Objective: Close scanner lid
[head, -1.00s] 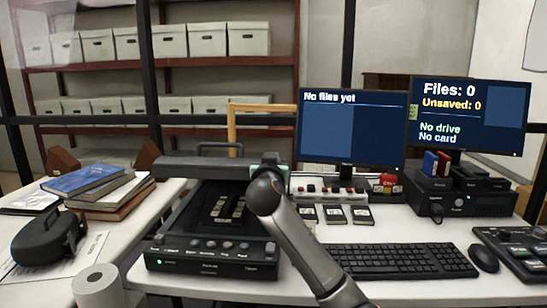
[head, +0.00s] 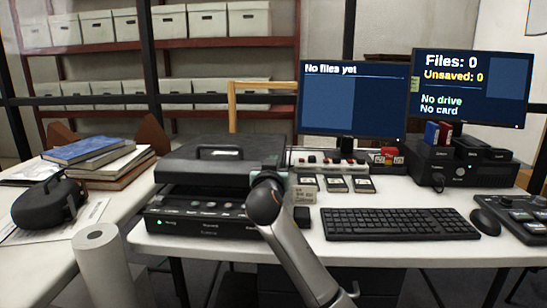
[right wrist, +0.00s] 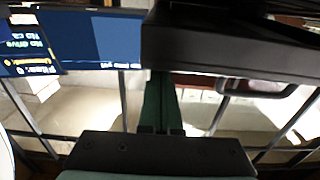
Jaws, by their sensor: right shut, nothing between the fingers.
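The scanner (head: 205,222) is a black box at the desk's left front, with a row of buttons and a green light. Its dark lid (head: 185,172), with a handle (head: 220,152) on top, lies over the bed and hides it. My right gripper (head: 272,164) is at the lid's right edge, partly hidden by my arm. In the right wrist view its green fingers (right wrist: 160,100) are shut and empty, close beside the lid (right wrist: 230,45); contact is unclear. My left gripper is out of view.
A keyboard (head: 400,223) and mouse (head: 486,223) lie to the right. Small cards (head: 335,184) lie behind the keyboard, below two monitors (head: 353,98).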

